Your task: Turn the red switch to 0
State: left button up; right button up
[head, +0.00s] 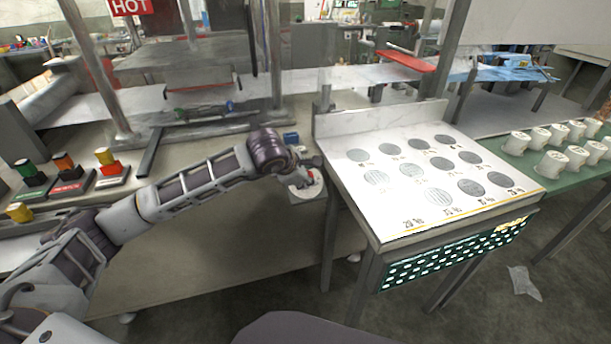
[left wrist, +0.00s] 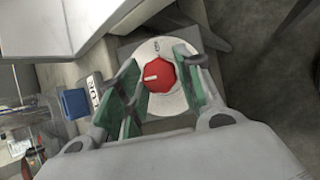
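The red switch (left wrist: 160,76) is a round red knob with a white mark pointing left in the left wrist view. It sits on a white dial (left wrist: 153,47) with small dark markings that I cannot read clearly. My left gripper (left wrist: 160,62) is open, with its green-padded fingers on either side of the knob and gaps visible beside it. In the head view my left gripper (head: 303,168) is over the dial (head: 308,191) at the table's right end, and partly hides the switch. My right gripper is not in view.
A white sloped panel (head: 350,183) with grey discs stands just right of the dial. A blue block (left wrist: 74,103) and a white label (left wrist: 94,89) are close by. White cups (head: 551,163) stand far right.

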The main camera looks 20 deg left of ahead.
pick_arm(q)
jog(key=shift+o, duration=1.3)
jog(key=shift+r, duration=0.1)
jog(key=v, duration=1.2)
